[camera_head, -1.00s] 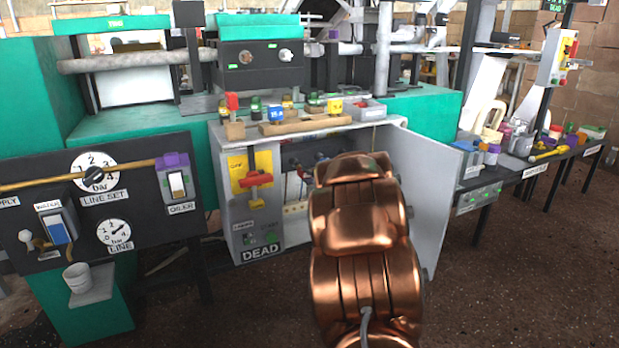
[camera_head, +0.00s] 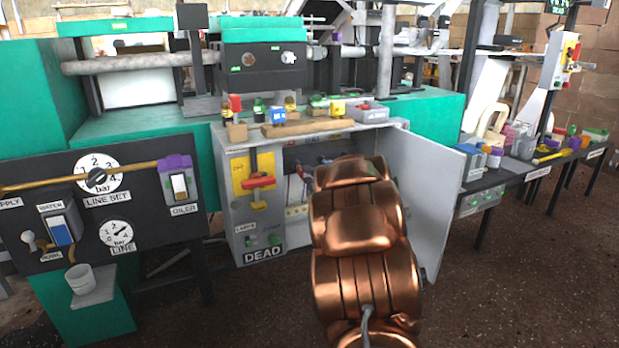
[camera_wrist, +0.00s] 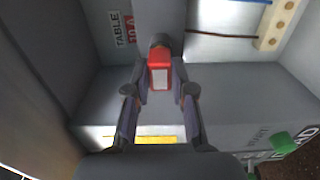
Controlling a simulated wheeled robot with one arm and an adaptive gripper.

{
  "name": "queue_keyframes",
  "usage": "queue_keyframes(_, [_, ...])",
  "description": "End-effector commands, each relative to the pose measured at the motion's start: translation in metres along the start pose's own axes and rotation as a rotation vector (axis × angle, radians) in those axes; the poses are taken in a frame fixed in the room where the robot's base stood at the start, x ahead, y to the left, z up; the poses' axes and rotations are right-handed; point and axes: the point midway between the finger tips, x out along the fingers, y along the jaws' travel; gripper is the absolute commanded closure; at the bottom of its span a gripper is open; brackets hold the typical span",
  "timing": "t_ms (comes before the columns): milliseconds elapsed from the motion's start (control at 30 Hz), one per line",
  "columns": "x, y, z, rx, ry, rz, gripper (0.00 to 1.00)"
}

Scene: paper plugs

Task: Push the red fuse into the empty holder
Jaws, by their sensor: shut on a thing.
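In the wrist view a red fuse (camera_wrist: 159,61) with a pale label sits between the fingertips of my gripper (camera_wrist: 160,82), which is shut on it. In the head view my copper arm reaches into the open grey cabinet (camera_head: 228,200) and hides my gripper and the fuse.
The cabinet door (camera_head: 425,195) stands open right of my arm. A red switch handle (camera_head: 258,181) is on the cabinet front. Several coloured fuses and a wooden rack (camera_head: 305,127) stand on the cabinet top. A pale terminal strip (camera_wrist: 277,24) shows upper right in the wrist view.

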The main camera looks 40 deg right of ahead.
Motion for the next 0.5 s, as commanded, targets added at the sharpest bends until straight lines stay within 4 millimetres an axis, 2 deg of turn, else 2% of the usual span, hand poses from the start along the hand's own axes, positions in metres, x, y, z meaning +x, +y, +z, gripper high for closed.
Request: queue_keyframes(500, [0.009,-0.0005,0.0,0.0,0.0,-0.002,1.0])
